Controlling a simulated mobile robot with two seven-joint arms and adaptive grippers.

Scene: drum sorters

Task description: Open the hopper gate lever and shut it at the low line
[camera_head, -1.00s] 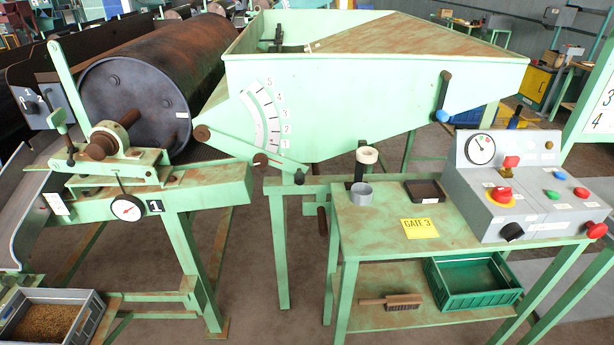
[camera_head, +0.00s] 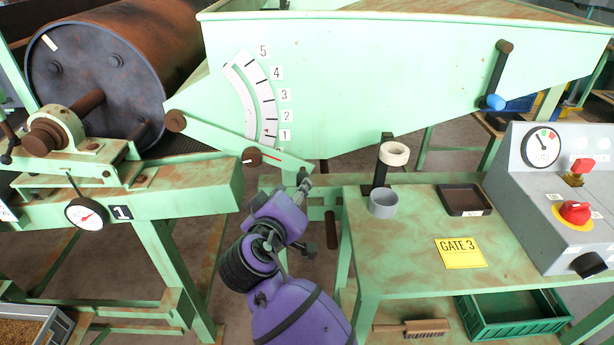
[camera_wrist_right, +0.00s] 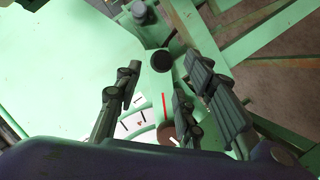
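The green hopper (camera_head: 400,85) fills the upper middle of the head view. Its green gate lever (camera_head: 215,137) slopes down to the right from a brown pivot, with a red line near its low end, just below mark 1 of the white curved scale (camera_head: 262,108). My right gripper (camera_head: 304,184), on a purple arm, is at the lever's low end and partly hides it. In the right wrist view, the open fingers (camera_wrist_right: 155,95) lie on either side of the lever (camera_wrist_right: 161,88), with its dark end knob (camera_wrist_right: 160,61) just beyond them. Contact cannot be told. My left gripper is out of view.
A second lever with a blue knob (camera_head: 493,102) hangs on the hopper's right. The dial stand (camera_head: 85,214) is left.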

